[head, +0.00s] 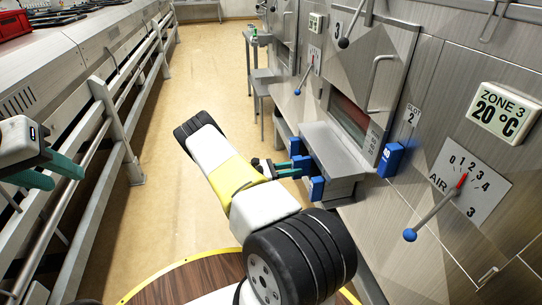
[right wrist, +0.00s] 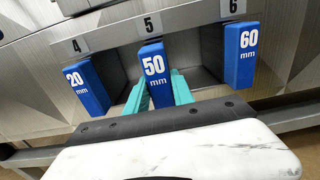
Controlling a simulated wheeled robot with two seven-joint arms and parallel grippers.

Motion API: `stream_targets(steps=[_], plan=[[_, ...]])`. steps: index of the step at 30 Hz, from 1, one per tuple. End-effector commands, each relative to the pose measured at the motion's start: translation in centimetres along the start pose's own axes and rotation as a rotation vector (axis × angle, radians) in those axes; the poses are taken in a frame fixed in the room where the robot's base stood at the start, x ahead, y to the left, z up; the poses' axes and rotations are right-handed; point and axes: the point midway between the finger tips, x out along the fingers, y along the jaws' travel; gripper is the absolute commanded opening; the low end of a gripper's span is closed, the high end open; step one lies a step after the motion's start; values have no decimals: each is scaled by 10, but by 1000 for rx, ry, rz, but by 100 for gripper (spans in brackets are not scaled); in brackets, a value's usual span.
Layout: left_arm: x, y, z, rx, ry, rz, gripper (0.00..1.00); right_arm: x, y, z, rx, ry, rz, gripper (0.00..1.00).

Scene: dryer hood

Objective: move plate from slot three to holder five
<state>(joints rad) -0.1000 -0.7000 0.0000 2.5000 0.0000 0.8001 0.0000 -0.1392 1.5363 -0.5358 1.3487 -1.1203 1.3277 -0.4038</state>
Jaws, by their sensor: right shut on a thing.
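The blue 50 mm plate (right wrist: 154,72) stands under the label 5 (right wrist: 148,25), in holder five. It also shows in the head view (head: 303,163). My right gripper (right wrist: 160,92) has its teal fingers on either side of this plate and is shut on it; the plate's front face hides part of the fingers. In the head view my right gripper (head: 289,171) reaches the steel holder (head: 342,166) from the left. My left gripper (head: 55,171) is at the far left, empty, with its fingers apart. Slot three's label is not in view.
The blue 20 mm plate (right wrist: 87,87) is in holder four and the blue 60 mm plate (right wrist: 241,54) in holder six, close on both sides. Another blue block (head: 390,160) is by the slot 2 label. A lever (head: 434,215) juts out at right. A railing (head: 115,120) runs along the left.

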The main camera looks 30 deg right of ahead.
Motion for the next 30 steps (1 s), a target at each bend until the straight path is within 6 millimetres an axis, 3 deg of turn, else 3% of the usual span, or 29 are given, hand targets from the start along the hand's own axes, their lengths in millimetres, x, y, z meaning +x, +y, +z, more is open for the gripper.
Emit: stream_targets(steps=[30], plan=[[0,0,0,0,0,0,36,26,0,0,-1,-1,-1,0]])
